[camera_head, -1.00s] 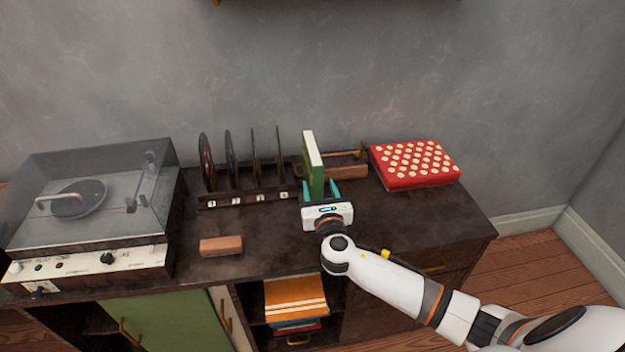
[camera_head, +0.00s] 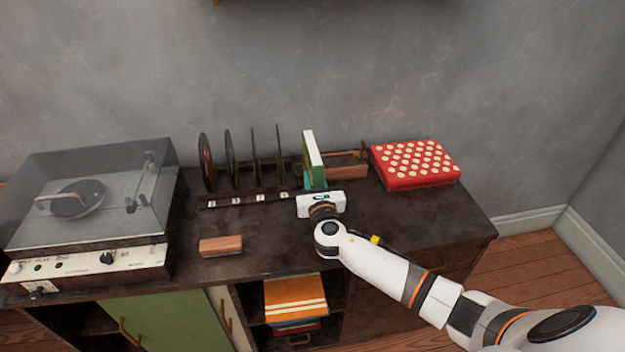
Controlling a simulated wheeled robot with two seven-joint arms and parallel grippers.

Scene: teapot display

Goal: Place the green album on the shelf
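The green album (camera_head: 314,158) stands upright, its pale edge facing up, near a wooden holder (camera_head: 345,168) on the dark cabinet top. My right gripper (camera_head: 315,184) is at the album's near lower end. Its teal fingertips are partly hidden by the gripper body and lie close to the album. I cannot tell whether they are shut on it. A wooden edge (camera_head: 335,3), perhaps of a wall shelf, shows at the top of the view. My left gripper is not in view.
Several records stand in a rack (camera_head: 245,200) left of the album. A turntable (camera_head: 90,210) is at the left, a red dotted box (camera_head: 415,165) at the right. A small wooden block (camera_head: 221,246) lies in front. An orange album (camera_head: 295,298) lies in the open compartment below.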

